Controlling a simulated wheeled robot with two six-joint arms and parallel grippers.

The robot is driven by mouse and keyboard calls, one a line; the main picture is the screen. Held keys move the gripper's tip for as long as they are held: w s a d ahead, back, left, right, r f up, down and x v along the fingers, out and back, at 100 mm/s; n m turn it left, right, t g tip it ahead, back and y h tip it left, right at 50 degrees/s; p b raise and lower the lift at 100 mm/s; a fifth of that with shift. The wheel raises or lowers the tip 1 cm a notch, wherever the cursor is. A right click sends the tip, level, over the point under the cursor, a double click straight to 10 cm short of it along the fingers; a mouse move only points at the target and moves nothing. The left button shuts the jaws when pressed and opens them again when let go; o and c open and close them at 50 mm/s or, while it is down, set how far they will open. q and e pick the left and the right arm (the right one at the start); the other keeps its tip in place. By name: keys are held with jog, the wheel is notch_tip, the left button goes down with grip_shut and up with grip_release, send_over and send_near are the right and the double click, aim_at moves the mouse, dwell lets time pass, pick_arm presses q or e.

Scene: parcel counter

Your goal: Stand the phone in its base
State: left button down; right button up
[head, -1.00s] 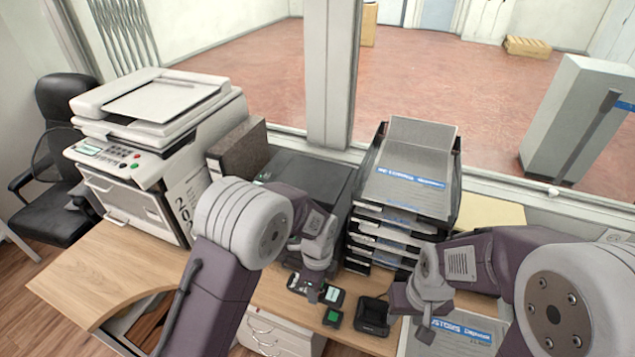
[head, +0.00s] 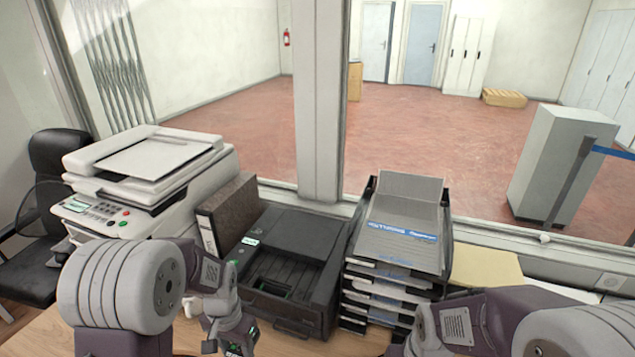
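My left gripper (head: 236,340) is low in the picture, left of the black desktop printer. Its fingertips are cut off or hidden at the bottom edge. A small dark object with a greenish patch (head: 241,350) shows right at the gripper; it may be the phone, but I cannot tell whether it is gripped. The phone's base is out of view below the picture. My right arm enters at the lower right, and its gripper is below the frame.
A large white copier (head: 150,180) stands at left, with a dark binder (head: 228,212) beside it.

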pick_arm(q)
jog(key=n, duration=0.3)
jog(key=shift+n, duration=0.3)
jog(key=m, duration=0.3)
jog(key=w+m, duration=0.1)
jog(key=m, duration=0.1)
jog(key=w+d+m, duration=0.1)
jog(key=m, duration=0.4)
jog(key=shift+w+d+r+m, duration=0.15)
jog(key=shift+w+d+m, duration=0.15)
jog(key=shift+w, duration=0.1)
jog(key=d+f+m, duration=0.4)
jog(key=d+m, duration=0.7)
jog(key=d, duration=0.4)
jog(key=shift+s+d, duration=0.3)
jog(key=shift+s, duration=0.05)
